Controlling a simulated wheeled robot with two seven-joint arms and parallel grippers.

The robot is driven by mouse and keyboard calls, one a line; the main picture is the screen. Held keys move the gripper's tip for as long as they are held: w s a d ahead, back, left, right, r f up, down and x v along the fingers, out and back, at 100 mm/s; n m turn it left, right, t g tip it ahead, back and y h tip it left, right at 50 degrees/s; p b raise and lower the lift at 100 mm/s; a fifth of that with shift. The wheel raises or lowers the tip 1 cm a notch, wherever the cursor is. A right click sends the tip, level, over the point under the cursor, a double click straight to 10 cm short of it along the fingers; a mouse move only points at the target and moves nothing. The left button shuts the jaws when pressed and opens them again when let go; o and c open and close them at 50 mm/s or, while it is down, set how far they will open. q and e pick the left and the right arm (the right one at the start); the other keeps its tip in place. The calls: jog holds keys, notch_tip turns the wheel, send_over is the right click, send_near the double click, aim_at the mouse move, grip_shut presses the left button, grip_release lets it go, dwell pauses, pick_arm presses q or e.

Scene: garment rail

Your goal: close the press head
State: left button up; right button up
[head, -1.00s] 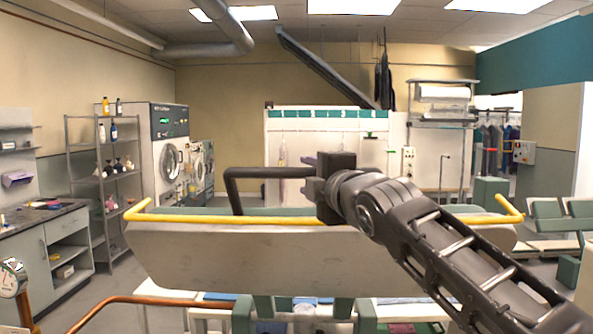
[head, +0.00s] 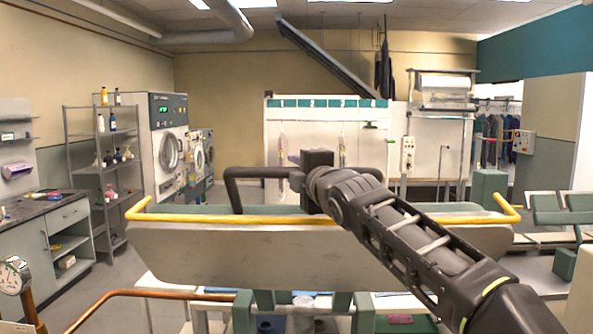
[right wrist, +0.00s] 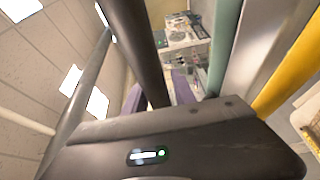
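The press head is a wide grey plate (head: 320,258) with a yellow rail (head: 235,218) along its upper edge. It stands tilted up, with its broad face towards me. A dark bar handle (head: 262,173) rises behind the rail. My right gripper (head: 292,160) is at the handle's right end, with a purple finger showing just above the bar. In the right wrist view, the purple fingertips (right wrist: 160,93) stand apart, and the dark handle (right wrist: 140,45) runs down in front of the gap between them. Firm contact cannot be made out. My left gripper is out of view.
White tables (head: 165,290) with folded cloths stand below and behind the press. A copper pipe (head: 150,294) and a gauge (head: 13,276) are at lower left. A shelf rack (head: 105,160) and washing machines (head: 168,155) stand farther back. Another press (head: 560,215) is at right.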

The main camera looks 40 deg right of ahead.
grip_shut()
jog(key=shift+f, duration=0.1)
dwell(1.0)
